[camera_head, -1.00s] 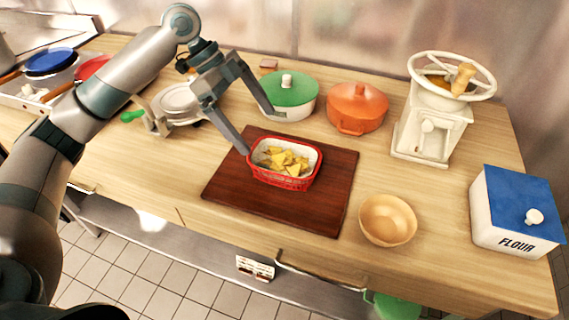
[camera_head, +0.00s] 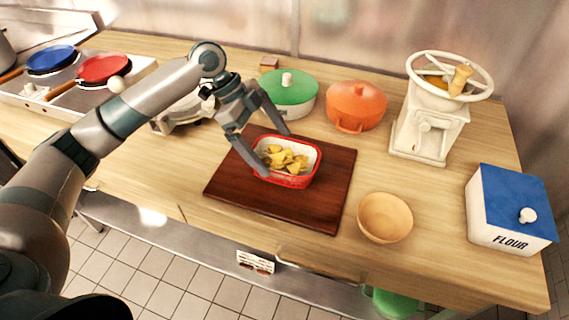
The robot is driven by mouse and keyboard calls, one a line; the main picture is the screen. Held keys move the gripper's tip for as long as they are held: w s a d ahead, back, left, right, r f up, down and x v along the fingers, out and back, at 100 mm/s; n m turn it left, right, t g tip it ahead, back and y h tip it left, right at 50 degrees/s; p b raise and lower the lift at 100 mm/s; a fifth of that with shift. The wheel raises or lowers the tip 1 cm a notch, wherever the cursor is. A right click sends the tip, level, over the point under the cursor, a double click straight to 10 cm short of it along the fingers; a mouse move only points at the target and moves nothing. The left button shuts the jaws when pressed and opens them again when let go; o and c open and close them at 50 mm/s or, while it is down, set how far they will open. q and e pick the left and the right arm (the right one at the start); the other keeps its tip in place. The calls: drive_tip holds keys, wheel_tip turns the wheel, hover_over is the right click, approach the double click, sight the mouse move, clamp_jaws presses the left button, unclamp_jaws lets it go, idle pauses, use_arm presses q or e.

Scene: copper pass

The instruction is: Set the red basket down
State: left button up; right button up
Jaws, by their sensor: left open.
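The red basket (camera_head: 291,181) with a white liner and yellow chips (camera_head: 286,160) sits upright on the dark wooden board (camera_head: 328,205). My left gripper (camera_head: 277,154) is open at the basket's left part. One fingertip overlaps the basket's near left side and the other is by its far rim. I cannot tell whether either finger touches it. The fingers hide part of the basket's left end. My right gripper is not in view.
Behind the board stand a green-lidded pot (camera_head: 289,92) and an orange pot (camera_head: 355,107). A wooden bowl (camera_head: 385,218) is at the right, near the front edge. A white grinder (camera_head: 428,128) and a flour box (camera_head: 508,212) stand farther right. The board's front is bare.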

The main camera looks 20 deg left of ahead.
sight(283, 162)
use_arm(q)
drive_tip(key=p+x, duration=0.2)
drive_tip(key=x, duration=0.2)
drive_tip(key=shift+w+f, duration=0.1)
drive_tip(key=shift+f, duration=0.4)
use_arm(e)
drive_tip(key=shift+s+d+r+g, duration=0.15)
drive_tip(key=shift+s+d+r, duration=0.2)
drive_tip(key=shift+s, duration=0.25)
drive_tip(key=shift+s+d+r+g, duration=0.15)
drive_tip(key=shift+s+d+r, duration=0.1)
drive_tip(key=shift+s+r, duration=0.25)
use_arm(q)
drive_tip(key=shift+d, duration=0.1)
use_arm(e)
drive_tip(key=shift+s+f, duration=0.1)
use_arm(q)
drive_tip(key=c, duration=1)
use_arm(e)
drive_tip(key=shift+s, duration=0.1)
